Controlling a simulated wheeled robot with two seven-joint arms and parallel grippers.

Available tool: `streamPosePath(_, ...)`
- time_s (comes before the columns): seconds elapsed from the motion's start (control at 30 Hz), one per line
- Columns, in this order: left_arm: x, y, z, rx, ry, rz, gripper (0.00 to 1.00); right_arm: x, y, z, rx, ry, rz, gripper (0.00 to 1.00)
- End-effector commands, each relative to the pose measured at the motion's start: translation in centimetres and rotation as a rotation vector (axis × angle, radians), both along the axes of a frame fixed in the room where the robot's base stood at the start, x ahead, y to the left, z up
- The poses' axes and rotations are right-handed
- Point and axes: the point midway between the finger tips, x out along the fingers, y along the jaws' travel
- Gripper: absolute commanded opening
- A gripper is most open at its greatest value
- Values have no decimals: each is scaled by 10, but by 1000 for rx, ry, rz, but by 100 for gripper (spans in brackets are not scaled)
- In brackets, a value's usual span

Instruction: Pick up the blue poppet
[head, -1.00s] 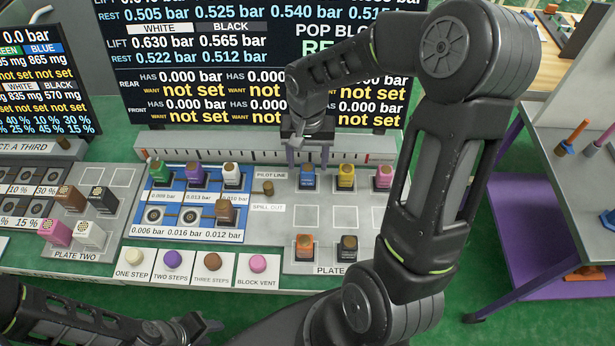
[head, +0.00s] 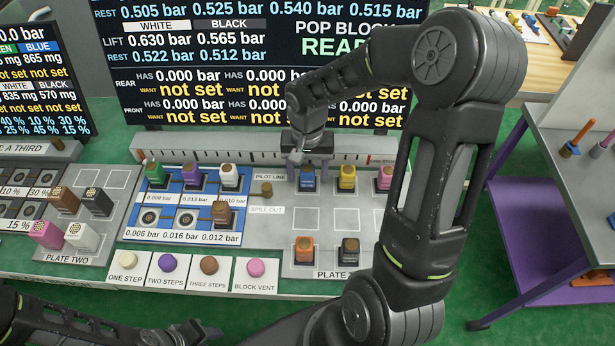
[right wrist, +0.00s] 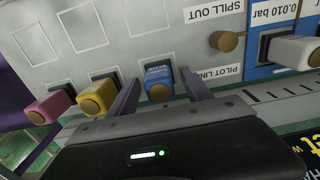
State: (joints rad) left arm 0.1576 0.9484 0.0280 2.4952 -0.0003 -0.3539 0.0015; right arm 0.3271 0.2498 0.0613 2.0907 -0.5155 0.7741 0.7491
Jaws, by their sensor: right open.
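The blue poppet (head: 308,183) stands upright in the back row of the grey plate on the right, at that row's left end. My right gripper (head: 310,171) is over it, pointing down. In the right wrist view the blue poppet (right wrist: 158,88) shows its brown cap between the two open fingers (right wrist: 160,92), one on each side. The fingers are not closed on it. My left gripper (head: 188,332) is low at the left front, away from the plates; its jaws are too unclear to read.
A yellow poppet (head: 346,178) and a pink poppet (head: 384,178) stand right of the blue one. A brown knob (head: 267,188) sits to its left. The gauge strip (head: 215,148) and the screen (head: 250,62) stand behind. The plate's middle row is empty.

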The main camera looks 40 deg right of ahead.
Motion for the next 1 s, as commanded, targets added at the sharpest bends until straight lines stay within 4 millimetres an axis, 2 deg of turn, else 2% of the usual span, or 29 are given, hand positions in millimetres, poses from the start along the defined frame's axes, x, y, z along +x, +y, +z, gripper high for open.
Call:
streamPosePath(0.27,0,0,0,0,0,0,36,0,0,0,0,0,0,58)
streamPosePath(0.9,0,0,0,0,0,0,36,0,0,0,0,0,0,6)
streamPosePath(1.0,0,0,0,0,0,0,36,0,0,0,0,0,0,0)
